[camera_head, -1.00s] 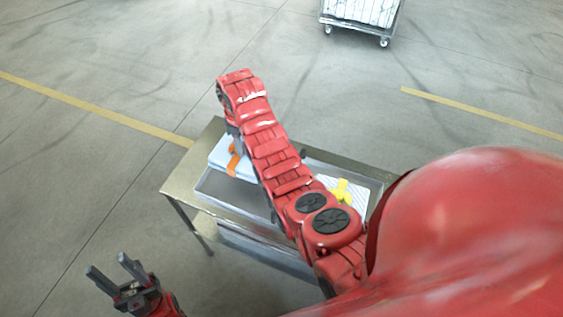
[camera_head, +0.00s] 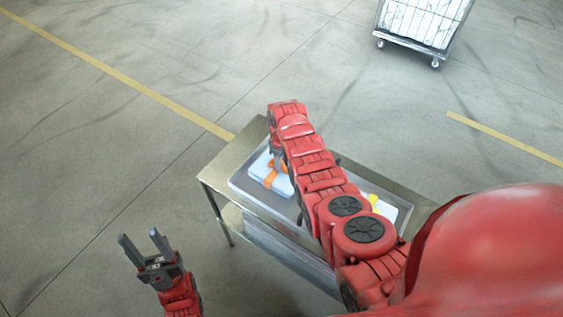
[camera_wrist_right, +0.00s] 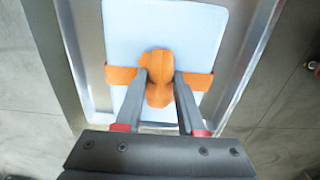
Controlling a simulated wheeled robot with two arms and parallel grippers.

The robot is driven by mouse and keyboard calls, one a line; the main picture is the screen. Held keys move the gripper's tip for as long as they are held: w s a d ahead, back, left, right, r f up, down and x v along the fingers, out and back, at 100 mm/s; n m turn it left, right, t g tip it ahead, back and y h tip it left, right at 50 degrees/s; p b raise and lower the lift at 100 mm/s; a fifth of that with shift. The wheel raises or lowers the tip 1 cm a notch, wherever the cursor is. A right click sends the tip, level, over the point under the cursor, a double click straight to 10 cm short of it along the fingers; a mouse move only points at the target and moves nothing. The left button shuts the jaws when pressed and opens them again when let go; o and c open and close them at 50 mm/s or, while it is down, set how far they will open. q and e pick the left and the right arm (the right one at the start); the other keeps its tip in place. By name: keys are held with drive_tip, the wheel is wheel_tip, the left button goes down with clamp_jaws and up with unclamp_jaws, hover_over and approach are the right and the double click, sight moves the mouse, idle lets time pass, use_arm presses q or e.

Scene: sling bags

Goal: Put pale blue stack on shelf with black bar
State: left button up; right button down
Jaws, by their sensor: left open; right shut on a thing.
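The pale blue stack (camera_head: 282,187) with an orange strap is at the left end of the grey tray (camera_head: 243,193) in the head view, partly hidden by my right arm. In the right wrist view the stack (camera_wrist_right: 200,30) lies flat below the jaws. My right gripper (camera_wrist_right: 160,76) is shut on the orange knot (camera_wrist_right: 158,60) at the middle of the strap. Whether the stack touches the tray floor is unclear. My left gripper (camera_head: 143,240) is open and empty, left of the table. No shelf with a black bar can be made out.
The tray stands on a metal table (camera_head: 215,172) with a lower level. A pale stack with a yellow strap (camera_head: 373,201) lies at the tray's right end. A wheeled cart (camera_head: 425,25) with white contents stands far back right. The floor left is clear.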

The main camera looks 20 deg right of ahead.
drive_tip(key=shift+f, duration=0.3)
drive_tip(key=c, duration=0.5)
unclamp_jaws()
drive_tip(key=shift+r, duration=0.1)
